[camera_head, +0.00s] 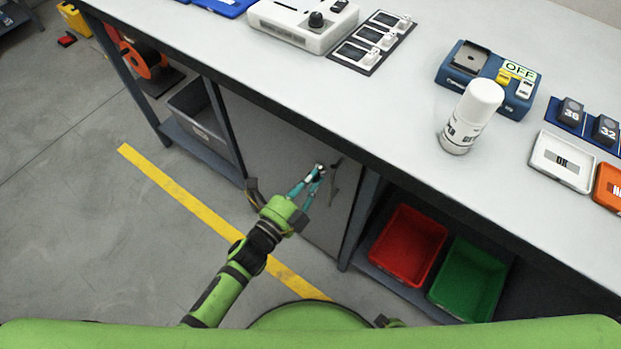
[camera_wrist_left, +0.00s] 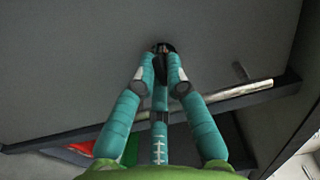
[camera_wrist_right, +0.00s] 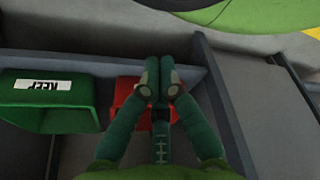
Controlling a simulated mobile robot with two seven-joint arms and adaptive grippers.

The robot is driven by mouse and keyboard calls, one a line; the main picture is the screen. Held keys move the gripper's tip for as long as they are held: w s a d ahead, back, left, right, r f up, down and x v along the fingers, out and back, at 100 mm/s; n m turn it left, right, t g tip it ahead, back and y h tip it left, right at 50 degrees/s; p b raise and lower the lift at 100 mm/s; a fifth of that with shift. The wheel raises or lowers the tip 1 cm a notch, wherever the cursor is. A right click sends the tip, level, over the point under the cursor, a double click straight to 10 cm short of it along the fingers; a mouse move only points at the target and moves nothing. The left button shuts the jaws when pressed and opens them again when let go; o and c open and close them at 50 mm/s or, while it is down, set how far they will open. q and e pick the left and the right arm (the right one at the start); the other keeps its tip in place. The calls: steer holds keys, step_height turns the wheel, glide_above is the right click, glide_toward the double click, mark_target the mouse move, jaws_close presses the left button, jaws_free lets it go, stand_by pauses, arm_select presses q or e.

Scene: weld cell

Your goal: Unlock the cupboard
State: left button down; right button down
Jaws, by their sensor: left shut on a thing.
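The cupboard is the grey-doored unit under the workbench, and its door (camera_head: 285,150) looks closed. My left gripper (camera_head: 319,172) is at the door front, beside a bar handle (camera_head: 333,183). In the left wrist view, my left gripper (camera_wrist_left: 160,72) is shut on a small dark piece, perhaps a key (camera_wrist_left: 161,66), at a dark round spot on the door that looks like the lock. The fingers hide most of this piece, and I cannot tell its turn. The metal handle (camera_wrist_left: 235,96) lies just to the right. My right gripper (camera_wrist_right: 160,82) looks shut and empty.
Red bin (camera_head: 408,245) and green bin (camera_head: 468,280) stand on a low shelf right of the cupboard. The bench top (camera_head: 400,110) overhangs the door. It carries a white spray can (camera_head: 471,115) and a blue device (camera_head: 487,78). The floor before the cupboard is clear.

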arm_select(q)
steer(key=n+p, duration=0.1)
steer(key=n, duration=0.2)
steer(key=shift+r, duration=0.1)
steer(key=n+p, duration=0.1)
steer(key=n, duration=0.1)
steer(key=shift+n, duration=0.3)
steer(key=n, duration=0.2)
steer(key=shift+d+n+p, duration=0.1)
steer(key=shift+n+p, duration=0.25)
steer(key=shift+n, duration=0.95)
steer(key=shift+s+r+n+p, duration=0.1)
steer(key=shift+n+p, duration=0.3)
steer(key=shift+n, duration=1.4)
steer(key=shift+n+p, duration=0.3)
steer(key=shift+n, duration=1.4)
arm_select(e)
steer(key=s+r+g, duration=0.2)
steer(key=s, duration=0.7)
steer(key=shift+s+d+r, duration=0.25)
steer(key=shift+d+r, duration=0.05)
steer(key=shift+d, duration=0.1)
